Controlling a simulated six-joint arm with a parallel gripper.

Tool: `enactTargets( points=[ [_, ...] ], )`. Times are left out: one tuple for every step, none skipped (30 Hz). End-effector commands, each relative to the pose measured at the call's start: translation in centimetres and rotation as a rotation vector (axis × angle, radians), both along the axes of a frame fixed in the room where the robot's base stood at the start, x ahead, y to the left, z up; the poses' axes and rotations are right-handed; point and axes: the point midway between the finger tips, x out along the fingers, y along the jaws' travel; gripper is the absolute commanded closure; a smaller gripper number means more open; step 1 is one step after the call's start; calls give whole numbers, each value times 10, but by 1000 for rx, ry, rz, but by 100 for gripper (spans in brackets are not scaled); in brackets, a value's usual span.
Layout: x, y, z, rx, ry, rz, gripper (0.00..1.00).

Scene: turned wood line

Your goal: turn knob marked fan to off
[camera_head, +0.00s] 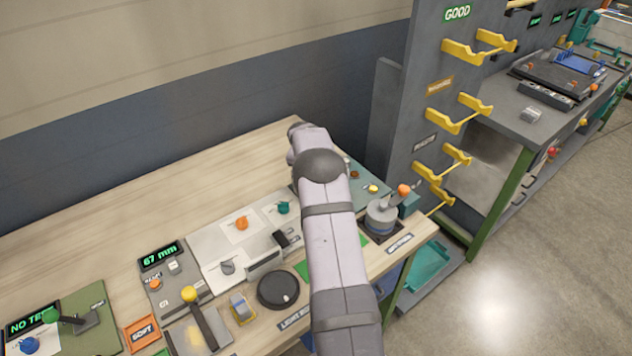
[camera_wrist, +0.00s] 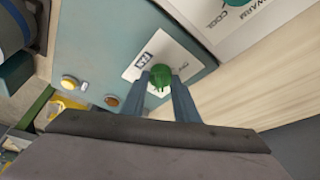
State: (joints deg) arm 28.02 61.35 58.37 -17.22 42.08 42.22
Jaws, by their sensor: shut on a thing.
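The fan knob (camera_wrist: 160,84) is green and round-topped. It sits on a white plate with a "FAN" label (camera_wrist: 141,66), on a blue-grey panel (camera_wrist: 95,40). My gripper (camera_wrist: 161,75) has one finger on each side of the knob and is shut on it. The plate has small writing beside the knob that I cannot read fully, and the knob's pointer is not clear. In the head view my own arm hides the fan knob and my gripper.
A neighbouring panel carries a teal knob (camera_head: 283,208) and an orange knob (camera_head: 242,223). An orange-topped lever (camera_head: 403,190) stands right of my arm. The bench behind is bare.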

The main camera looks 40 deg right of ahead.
Motion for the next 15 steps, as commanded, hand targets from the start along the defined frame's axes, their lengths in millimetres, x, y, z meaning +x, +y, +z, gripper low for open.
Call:
enactTargets(
  points=[
    [-1, -1, -1, 0, -2, 38, 95],
    [-1, -1, 0, 0, -3, 64, 95],
    [-1, -1, -1, 0, -2, 100, 95],
    [-1, -2, -1, 0, -3, 128, 95],
    [-1, -2, -1, -1, -3, 157, 95],
    [-1, -2, 0, 1, -3, 194, 95],
    [-1, -2, 0, 0, -4, 223, 95],
    [-1, -2, 0, 0, -4, 250, 95],
    [-2, -3, 0, 0, -4, 287, 95],
    [-2, -3, 0, 1, -3, 316, 95],
    [-2, -3, -1, 1, -4, 345, 95],
    [-2, -3, -1, 0, -4, 383, 95],
    [-2, -3, -1, 1, -5, 411, 95],
    [-2, -3, -1, 0, -4, 439, 95],
    [-2, -4, -1, 0, -4, 477, 95]
  ],
)
